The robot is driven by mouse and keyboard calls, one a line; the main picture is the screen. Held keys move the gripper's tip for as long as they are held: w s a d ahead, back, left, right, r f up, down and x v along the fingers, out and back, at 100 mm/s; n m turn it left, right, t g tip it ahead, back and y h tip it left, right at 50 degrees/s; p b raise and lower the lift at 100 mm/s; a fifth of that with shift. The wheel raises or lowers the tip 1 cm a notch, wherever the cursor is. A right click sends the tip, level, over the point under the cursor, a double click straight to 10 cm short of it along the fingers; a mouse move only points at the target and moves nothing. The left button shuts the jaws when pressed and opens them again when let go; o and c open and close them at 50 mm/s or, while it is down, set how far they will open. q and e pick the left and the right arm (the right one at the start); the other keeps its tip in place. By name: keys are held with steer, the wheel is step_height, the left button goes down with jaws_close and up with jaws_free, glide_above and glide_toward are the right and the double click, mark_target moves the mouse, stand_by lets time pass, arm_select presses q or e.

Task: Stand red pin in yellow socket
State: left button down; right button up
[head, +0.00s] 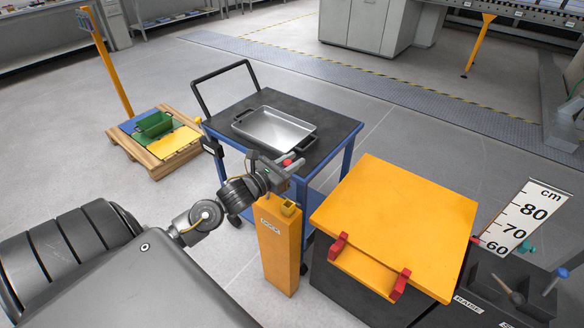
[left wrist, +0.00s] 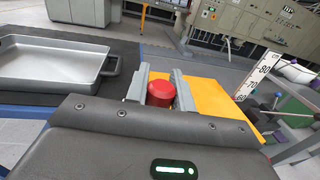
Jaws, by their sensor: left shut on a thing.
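My left gripper (head: 287,167) is shut on the red pin (head: 288,162), whose red top shows between the fingers. In the left wrist view the round red head of the pin (left wrist: 161,94) sits between the two grey fingers of the left gripper (left wrist: 160,88); its lower part is hidden. The yellow socket (head: 289,208) is a small square holder on top of an orange post. In the head view the gripper appears just above it, and the pin is apart from it. My right gripper is not in view.
The orange post (head: 279,255) stands beside a blue cart (head: 345,133) carrying a metal tray (head: 273,129). To the right is a dark box with an orange lid (head: 405,215) and red latches. A centimetre scale (head: 523,217) stands at far right.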

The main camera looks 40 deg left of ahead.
arm_select(q)
steer(key=shift+f, duration=0.1)
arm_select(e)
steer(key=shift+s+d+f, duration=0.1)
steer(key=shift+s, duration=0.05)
